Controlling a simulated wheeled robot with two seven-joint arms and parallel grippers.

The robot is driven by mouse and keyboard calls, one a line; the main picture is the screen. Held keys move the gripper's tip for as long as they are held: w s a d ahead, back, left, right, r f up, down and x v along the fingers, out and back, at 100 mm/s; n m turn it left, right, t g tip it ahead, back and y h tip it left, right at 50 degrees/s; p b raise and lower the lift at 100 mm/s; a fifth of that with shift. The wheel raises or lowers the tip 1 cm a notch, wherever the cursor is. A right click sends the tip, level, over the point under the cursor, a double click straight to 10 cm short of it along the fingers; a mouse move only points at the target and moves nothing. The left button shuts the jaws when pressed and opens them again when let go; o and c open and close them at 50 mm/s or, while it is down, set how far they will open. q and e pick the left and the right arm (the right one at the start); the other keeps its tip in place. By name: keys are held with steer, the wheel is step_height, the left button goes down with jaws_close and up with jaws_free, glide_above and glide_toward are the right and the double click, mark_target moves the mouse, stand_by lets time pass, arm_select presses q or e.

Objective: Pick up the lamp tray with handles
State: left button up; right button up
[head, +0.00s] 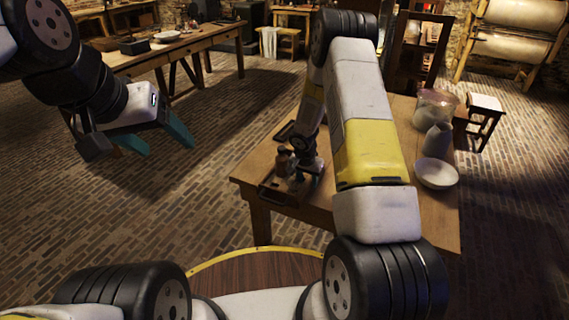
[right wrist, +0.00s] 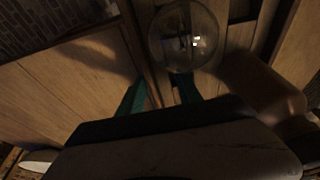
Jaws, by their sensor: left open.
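The lamp tray (head: 277,197) is a wooden tray near the left front corner of the table. Brown bottles (head: 284,162) stand in it. In the right wrist view its wooden wall (right wrist: 147,60) runs between my fingers, beside a clear glass globe (right wrist: 187,35) and a brown bottle (right wrist: 265,85). My right gripper (right wrist: 162,85) points down at the tray, its green fingers apart on either side of that wall; whether they press on it is unclear. In the head view my right arm hides part of the tray. My left gripper (head: 166,145) is open and empty, left of the table.
The wooden table (head: 440,215) also bears a white bowl (head: 436,173), a grey jug (head: 437,140) and a glass jar (head: 435,106) to the right. A stool (head: 486,103) stands beyond. Brick floor between my left gripper and the table is clear.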

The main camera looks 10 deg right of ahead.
jaws_close()
steer(key=shift+r, duration=0.1)
stand_by(1.1)
